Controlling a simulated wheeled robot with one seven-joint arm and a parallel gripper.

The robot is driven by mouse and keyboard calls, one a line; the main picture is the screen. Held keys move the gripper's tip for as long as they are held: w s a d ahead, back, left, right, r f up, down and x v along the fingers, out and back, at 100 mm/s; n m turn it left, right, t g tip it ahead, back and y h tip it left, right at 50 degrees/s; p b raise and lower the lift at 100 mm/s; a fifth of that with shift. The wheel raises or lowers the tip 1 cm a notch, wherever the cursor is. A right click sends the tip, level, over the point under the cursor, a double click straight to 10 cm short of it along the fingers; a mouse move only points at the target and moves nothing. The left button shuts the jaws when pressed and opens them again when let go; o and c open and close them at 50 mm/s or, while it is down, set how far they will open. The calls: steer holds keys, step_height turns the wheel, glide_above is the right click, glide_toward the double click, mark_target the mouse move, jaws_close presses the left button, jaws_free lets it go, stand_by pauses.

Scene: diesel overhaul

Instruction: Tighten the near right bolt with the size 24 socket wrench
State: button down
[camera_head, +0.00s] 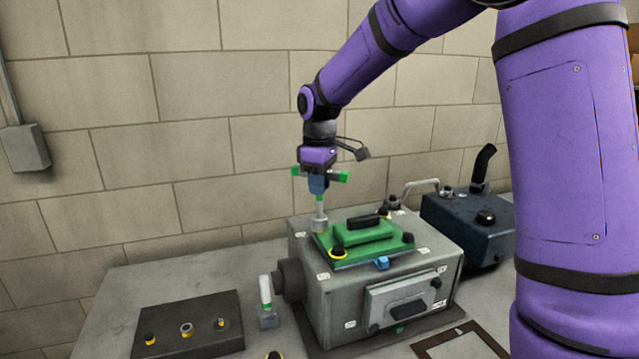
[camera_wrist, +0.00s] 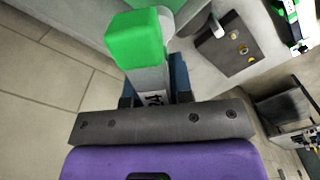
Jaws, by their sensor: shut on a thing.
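My gripper (camera_head: 318,184) is shut on the socket wrench (camera_head: 320,208), which has green handle ends and a grey socket pointing down. The wrench hangs upright over the left edge of the green cover (camera_head: 375,232) on the grey engine block. I cannot tell whether the socket touches the cover. A dark bolt (camera_head: 408,238) sits at the cover's right corner. In the wrist view a green handle end (camera_wrist: 135,40) and the grey wrench body show close up; the socket is hidden.
A dark board (camera_head: 190,335) with several yellow-marked pieces lies at the left. A white-and-green upright piece (camera_head: 266,295) stands beside the engine (camera_head: 350,310). A dark blue box (camera_head: 470,225) with a black pipe is behind right. The brick wall is close behind.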

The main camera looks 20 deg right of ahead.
steer(key=m, duration=1.3)
